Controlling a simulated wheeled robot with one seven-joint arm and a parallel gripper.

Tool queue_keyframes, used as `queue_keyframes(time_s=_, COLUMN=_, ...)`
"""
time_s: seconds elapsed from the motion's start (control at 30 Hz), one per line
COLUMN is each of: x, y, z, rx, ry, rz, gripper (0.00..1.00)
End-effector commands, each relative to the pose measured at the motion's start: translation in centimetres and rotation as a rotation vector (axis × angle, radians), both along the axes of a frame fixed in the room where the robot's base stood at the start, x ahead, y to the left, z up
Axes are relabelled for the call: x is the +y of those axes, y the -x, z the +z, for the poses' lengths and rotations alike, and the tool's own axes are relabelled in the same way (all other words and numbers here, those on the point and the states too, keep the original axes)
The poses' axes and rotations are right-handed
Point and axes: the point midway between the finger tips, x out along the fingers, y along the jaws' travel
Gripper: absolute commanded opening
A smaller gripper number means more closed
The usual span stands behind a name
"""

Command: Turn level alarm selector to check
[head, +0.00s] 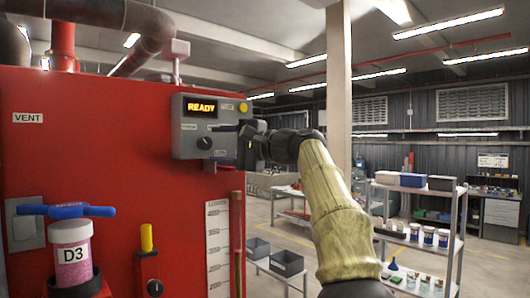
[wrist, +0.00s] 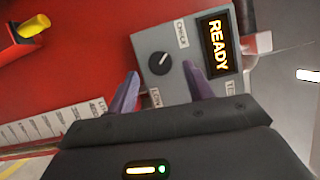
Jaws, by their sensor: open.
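The selector is a round dark knob (wrist: 160,63) on a grey control box (wrist: 148,45) with a lit READY display. In the wrist view a CHECK label (wrist: 182,33) is up and right of the knob, and a LOW label (wrist: 155,97) is below it. A small light mark on the knob seems to point up and right; its exact setting is hard to tell. My gripper (wrist: 161,77) is open and empty, its purple fingers on either side of the knob's line, apparently short of it. In the head view my gripper (head: 243,146) is right of the knob (head: 204,143).
The box hangs on a red cabinet (head: 110,150). A yellow button (head: 243,107) is at its upper right. A yellow-handled switch (head: 147,238) and a blue-handled valve with a D3 jar (head: 72,250) are lower left. A pillar (head: 338,80) and shelving (head: 415,190) stand right.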

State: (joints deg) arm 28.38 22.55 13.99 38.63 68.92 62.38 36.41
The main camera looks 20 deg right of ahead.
Motion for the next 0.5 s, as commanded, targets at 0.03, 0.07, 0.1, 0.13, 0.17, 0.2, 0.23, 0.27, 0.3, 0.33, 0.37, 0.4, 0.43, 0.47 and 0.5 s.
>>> queue_keyframes(time_s=0.03, x=-0.8, y=0.8, z=-0.4, rx=-0.003, ry=0.001, rz=-0.005, gripper=0.52)
queue_keyframes(time_s=0.07, x=-1.2, y=1.2, z=-0.4, rx=-0.003, ry=0.001, rz=-0.004, gripper=0.52)
queue_keyframes(time_s=0.1, x=-1.7, y=1.8, z=-0.5, rx=-0.004, ry=0.002, rz=-0.006, gripper=0.52)
queue_keyframes(time_s=0.13, x=-2.1, y=2.3, z=-0.5, rx=-0.003, ry=0.003, rz=-0.005, gripper=0.52)
queue_keyframes(time_s=0.17, x=-2.5, y=2.7, z=-0.6, rx=-0.002, ry=0.002, rz=-0.006, gripper=0.52)
queue_keyframes(time_s=0.2, x=-3.0, y=3.3, z=-0.6, rx=-0.002, ry=0.001, rz=-0.005, gripper=0.52)
queue_keyframes(time_s=0.23, x=-3.4, y=3.8, z=-0.6, rx=-0.002, ry=0.001, rz=-0.006, gripper=0.52)
queue_keyframes(time_s=0.27, x=-3.8, y=4.3, z=-0.6, rx=-0.002, ry=0.002, rz=-0.005, gripper=0.52)
queue_keyframes(time_s=0.3, x=-4.3, y=4.9, z=-0.6, rx=-0.003, ry=0.003, rz=-0.005, gripper=0.52)
queue_keyframes(time_s=0.33, x=-4.7, y=5.4, z=-0.6, rx=-0.003, ry=0.003, rz=-0.005, gripper=0.52)
queue_keyframes(time_s=0.37, x=-5.1, y=5.8, z=-0.6, rx=-0.002, ry=0.003, rz=-0.005, gripper=0.52)
queue_keyframes(time_s=0.4, x=-5.6, y=6.4, z=-0.6, rx=-0.002, ry=0.002, rz=-0.005, gripper=0.52)
queue_keyframes(time_s=0.43, x=-6.0, y=6.9, z=-0.6, rx=-0.001, ry=0.002, rz=-0.004, gripper=0.52)
queue_keyframes(time_s=0.47, x=-6.3, y=7.3, z=-0.6, rx=-0.001, ry=0.002, rz=-0.004, gripper=0.52)
queue_keyframes(time_s=0.5, x=-6.9, y=7.9, z=-0.6, rx=-0.002, ry=0.002, rz=-0.005, gripper=0.52)
